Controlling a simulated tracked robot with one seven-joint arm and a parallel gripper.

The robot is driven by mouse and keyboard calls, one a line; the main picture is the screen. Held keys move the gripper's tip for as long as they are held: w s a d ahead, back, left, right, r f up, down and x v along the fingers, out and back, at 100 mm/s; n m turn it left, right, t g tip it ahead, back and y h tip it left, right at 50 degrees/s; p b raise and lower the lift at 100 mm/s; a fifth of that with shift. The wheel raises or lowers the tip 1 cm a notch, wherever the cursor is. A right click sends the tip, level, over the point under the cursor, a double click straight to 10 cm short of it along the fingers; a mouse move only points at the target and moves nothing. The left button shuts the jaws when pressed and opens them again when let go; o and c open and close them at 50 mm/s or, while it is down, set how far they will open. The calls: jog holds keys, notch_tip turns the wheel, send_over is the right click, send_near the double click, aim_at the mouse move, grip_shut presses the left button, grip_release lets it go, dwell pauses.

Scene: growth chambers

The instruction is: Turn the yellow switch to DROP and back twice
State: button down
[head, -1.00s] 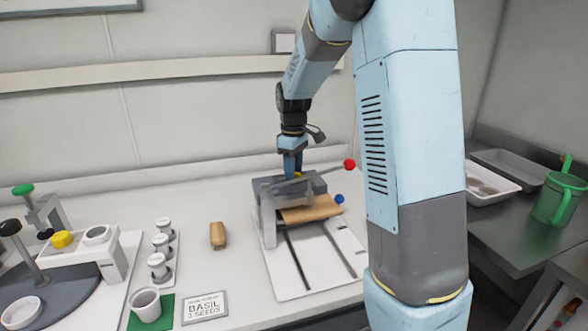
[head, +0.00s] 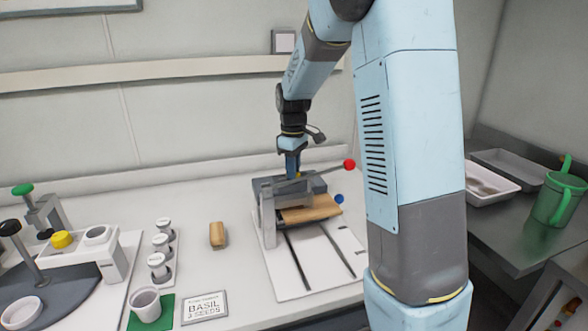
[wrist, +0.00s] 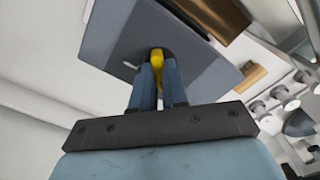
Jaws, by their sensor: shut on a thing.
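The yellow switch (wrist: 170,75) shows in the wrist view between the fingers of my gripper (wrist: 160,80). It sits on the dark grey top of a device (wrist: 115,40). My gripper is shut on the switch, with one blue finger on each side of it. In the head view my gripper (head: 292,165) points down onto the grey device (head: 262,187), and the switch is mostly hidden there. No DROP marking can be read in either view.
A lever with a red knob (head: 349,165) and a blue knob (head: 339,198) stand close to my gripper's right. A brown board (head: 312,209) lies under the device's front.

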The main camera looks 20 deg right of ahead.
jog(key=m, duration=0.4)
jog(key=shift+m, duration=0.3)
jog(key=m, duration=0.9)
jog(key=shift+m, duration=2.2)
jog(key=c, duration=1.1)
grip_release()
jog(key=shift+c, duration=0.2)
notch_tip(320, 180, up, 14)
jog(key=shift+f, duration=0.15)
